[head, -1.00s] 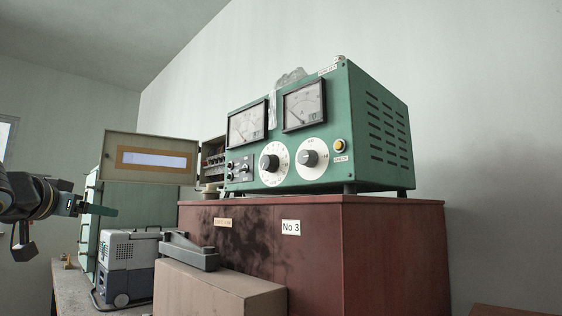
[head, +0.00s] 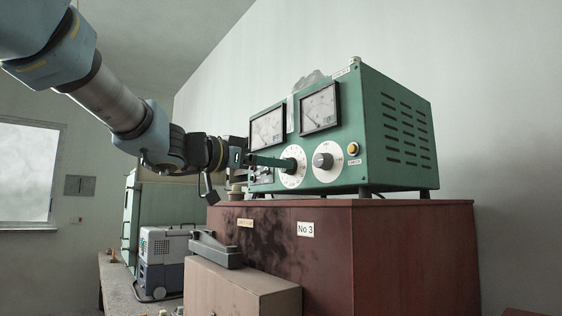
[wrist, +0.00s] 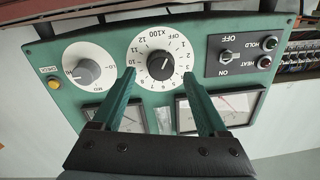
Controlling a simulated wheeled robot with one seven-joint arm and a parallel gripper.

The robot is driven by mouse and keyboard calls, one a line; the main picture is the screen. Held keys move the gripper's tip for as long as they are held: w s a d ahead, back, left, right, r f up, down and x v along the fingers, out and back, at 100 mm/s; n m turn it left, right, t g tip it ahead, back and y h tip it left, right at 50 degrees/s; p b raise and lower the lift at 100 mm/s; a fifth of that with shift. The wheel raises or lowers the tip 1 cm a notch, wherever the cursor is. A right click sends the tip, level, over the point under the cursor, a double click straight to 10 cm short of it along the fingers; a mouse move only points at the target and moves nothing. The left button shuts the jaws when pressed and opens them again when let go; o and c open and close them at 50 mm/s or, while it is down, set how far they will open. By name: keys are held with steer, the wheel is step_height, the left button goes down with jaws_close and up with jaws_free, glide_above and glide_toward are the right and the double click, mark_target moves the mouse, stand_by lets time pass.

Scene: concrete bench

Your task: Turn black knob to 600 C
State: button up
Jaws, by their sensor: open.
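The black knob (wrist: 161,66) sits at the centre of a white round dial (wrist: 143,48) marked x100, with OFF and numbers around it. Its pointer setting is too small to read surely. My gripper (wrist: 160,76) is open, with one green finger on each side of the knob in the wrist view; I cannot tell whether either finger touches it. In the head view the black knob (head: 290,165) is on the front of the green control box (head: 372,150), and my gripper (head: 280,162) reaches it from the left, partly covering the dial.
A grey knob (wrist: 86,71) on its own white dial is beside the black knob. An ON/OFF switch (wrist: 226,56) is on the other side. Two meters, one of them here (head: 319,107), sit above the knobs. The box stands on a red-brown cabinet (head: 410,250).

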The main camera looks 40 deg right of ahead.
steer(key=shift+d, duration=1.3)
steer(key=shift+c, duration=0.3)
jaws_close()
